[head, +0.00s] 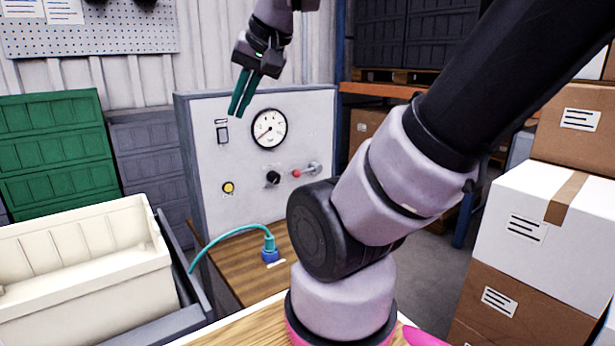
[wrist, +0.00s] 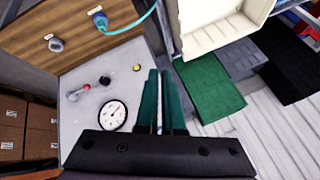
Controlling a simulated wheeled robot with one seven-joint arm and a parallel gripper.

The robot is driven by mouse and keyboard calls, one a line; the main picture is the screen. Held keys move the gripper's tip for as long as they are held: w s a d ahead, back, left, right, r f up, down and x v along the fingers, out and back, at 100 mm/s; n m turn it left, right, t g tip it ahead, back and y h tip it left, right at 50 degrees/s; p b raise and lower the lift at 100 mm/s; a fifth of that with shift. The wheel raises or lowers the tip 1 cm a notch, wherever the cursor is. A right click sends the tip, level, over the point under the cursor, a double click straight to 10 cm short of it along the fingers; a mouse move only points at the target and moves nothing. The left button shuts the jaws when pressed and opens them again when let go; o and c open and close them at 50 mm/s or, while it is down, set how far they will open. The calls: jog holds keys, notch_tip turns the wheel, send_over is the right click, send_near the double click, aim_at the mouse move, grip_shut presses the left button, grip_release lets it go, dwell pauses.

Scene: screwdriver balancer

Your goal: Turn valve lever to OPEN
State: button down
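The valve lever (head: 305,171) is a small grey lever with a red end on the right of a light grey panel (head: 215,185). Its red end points left in the head view. It also shows in the wrist view (wrist: 77,93), left of the fingers. Its markings are too small to read. My gripper (head: 236,114) is raised at the panel's upper left, with teal fingers pointing down.
The panel also carries a round gauge (head: 269,128), a black knob (head: 273,178), a yellow button (head: 228,187) and a switch (head: 222,132). A blue connector with a teal hose (head: 270,250) is on the wooden bench below. A cream bin (head: 85,290) stands left; stacked boxes (head: 540,235) stand right.

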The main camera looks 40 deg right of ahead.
jog(key=w+d+f+m+y, duration=0.3)
jog(key=w+d+f+m, duration=0.25)
jog(key=w+m, duration=0.35)
jog(key=w+d+f+m+y, duration=0.2)
jog(key=w+d+f+m, duration=0.2)
jog(key=w+f+m, duration=0.5)
jog(key=w+d+f+m+t+h, duration=0.2)
jog(key=d+f+m, duration=0.5)
jog(key=d, duration=0.5)
jog(key=w+d+f+m+t+h, duration=0.2)
jog(key=d+f+m, duration=0.5)
jog(key=d+f, duration=0.4)
jog(key=shift+w+d+f+t+h, duration=0.15)
jog(key=shift+d+f+t+h, duration=0.3)
jog(key=shift+d+h, duration=0.4)
jog(key=x, duration=1)
jog(key=shift+w+d+r, duration=0.1)
jog(key=shift+w+r, duration=0.05)
jog(key=shift+r, duration=0.55)
jog(key=shift+w+d+r, duration=0.1)
jog(key=shift+w+r, duration=0.1)
jog(key=shift+r, duration=0.5)
jog(key=shift+w+d+r, duration=0.1)
jog(key=shift+w+r, duration=0.05)
jog(key=shift+r, duration=0.6)
